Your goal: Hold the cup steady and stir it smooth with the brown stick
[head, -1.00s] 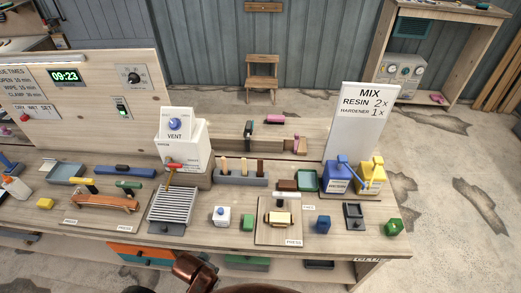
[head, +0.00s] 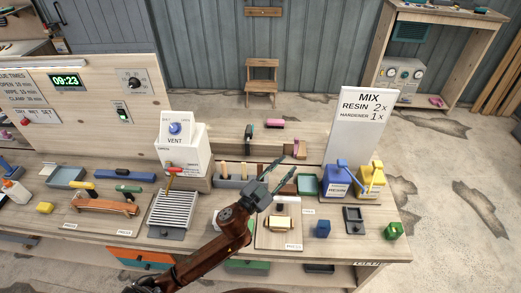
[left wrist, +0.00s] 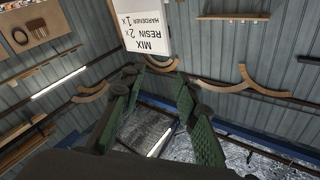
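A grey holder (head: 228,182) with upright sticks stands mid-bench in the head view. Two sticks look light, and a darker brown stick (head: 260,169) stands at its right end, close beside my gripper. My left gripper (head: 284,177) is above the bench just right of the holder. Its fingers are spread with nothing between them. The left wrist view also shows the two green-padded fingers (left wrist: 160,85) apart and empty. I cannot pick out the cup for certain; my left arm covers part of the bench front. My right gripper is not in view.
A blue resin container (head: 337,180) and a yellow container (head: 370,180) stand to the right, before the white mix sign (head: 357,130). The white vent box (head: 180,150) and a ribbed grey rack (head: 172,210) are to the left. A press board (head: 292,240) lies under my gripper.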

